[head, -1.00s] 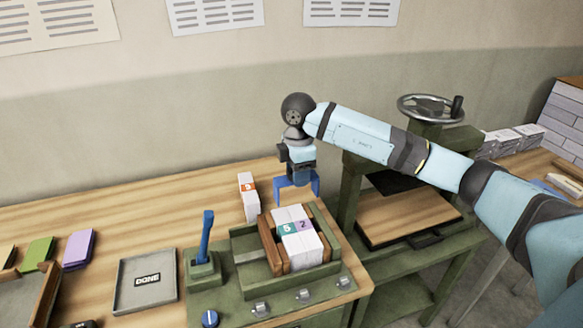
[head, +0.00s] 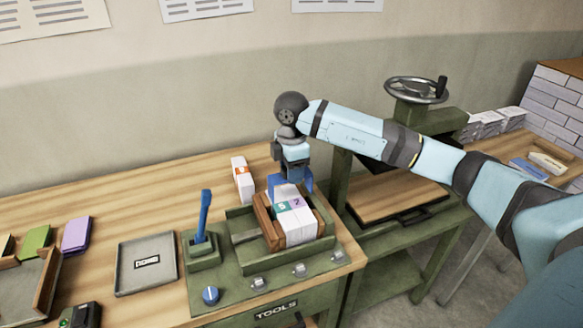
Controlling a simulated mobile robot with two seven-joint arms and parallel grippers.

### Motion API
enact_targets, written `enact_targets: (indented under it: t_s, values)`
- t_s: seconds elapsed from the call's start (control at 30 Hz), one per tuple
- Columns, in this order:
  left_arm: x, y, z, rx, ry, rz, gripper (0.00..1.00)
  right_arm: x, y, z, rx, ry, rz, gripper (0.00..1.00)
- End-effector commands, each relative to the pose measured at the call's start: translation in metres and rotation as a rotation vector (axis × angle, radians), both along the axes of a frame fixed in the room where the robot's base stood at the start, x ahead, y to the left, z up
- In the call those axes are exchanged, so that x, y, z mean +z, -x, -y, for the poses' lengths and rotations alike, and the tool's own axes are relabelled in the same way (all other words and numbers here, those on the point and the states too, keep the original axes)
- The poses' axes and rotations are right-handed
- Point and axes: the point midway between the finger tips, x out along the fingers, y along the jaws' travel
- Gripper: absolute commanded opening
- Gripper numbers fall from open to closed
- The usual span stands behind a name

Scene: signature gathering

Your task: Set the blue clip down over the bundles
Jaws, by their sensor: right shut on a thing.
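The blue clip (head: 307,181) is held by my right gripper (head: 292,169), with its legs pointing down. It is at the back end of the white bundles (head: 295,222), which stand between brown wooden cheeks (head: 265,218) in the green press fixture (head: 240,228). The bundles carry a green and a purple label, one reading 7. The clip's lower part overlaps the bundles in the head view; whether it touches them I cannot tell. My left gripper is not in view.
A white bundle with an orange label (head: 242,179) stands behind the fixture. A blue lever (head: 204,215) rises to its left. A grey DONE tray (head: 146,283) lies further left. A large green press with a handwheel (head: 416,90) stands to the right.

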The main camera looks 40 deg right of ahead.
Motion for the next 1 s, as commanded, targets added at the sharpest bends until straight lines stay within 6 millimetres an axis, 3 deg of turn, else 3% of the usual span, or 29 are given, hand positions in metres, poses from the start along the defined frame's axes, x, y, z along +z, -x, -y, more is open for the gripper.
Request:
enact_targets:
  t_s: [1.0]
  values:
    - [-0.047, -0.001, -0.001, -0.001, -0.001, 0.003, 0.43, -0.074, 0.000, 0.000, 0.000, 0.000, 0.000, 0.18]
